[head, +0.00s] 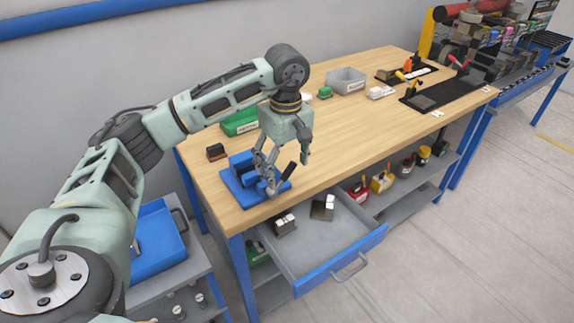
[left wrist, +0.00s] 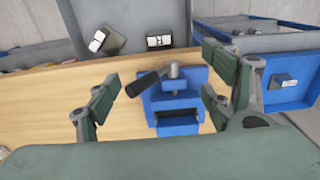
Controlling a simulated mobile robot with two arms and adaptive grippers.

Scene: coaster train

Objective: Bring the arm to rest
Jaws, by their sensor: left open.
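My left arm reaches in from the left over the wooden workbench (head: 350,130). My left gripper (head: 285,172) points down above the bench's near left corner. Its fingers are apart with nothing held between them. Under it is a blue fixture (head: 242,182) with a black-handled lever. In the left wrist view the blue fixture (left wrist: 178,103) and its black handle (left wrist: 145,83) show between the two open fingers, apart from both. I cannot tell the exact height of the fingertips above it. My right gripper is not in view.
An open drawer (head: 318,245) with small blocks juts out below the bench front. A green bin (head: 240,122), a grey bin (head: 346,80) and a black fixture board (head: 445,95) stand on the bench. A blue tray (head: 158,245) lies on a lower cart. The bench's middle is clear.

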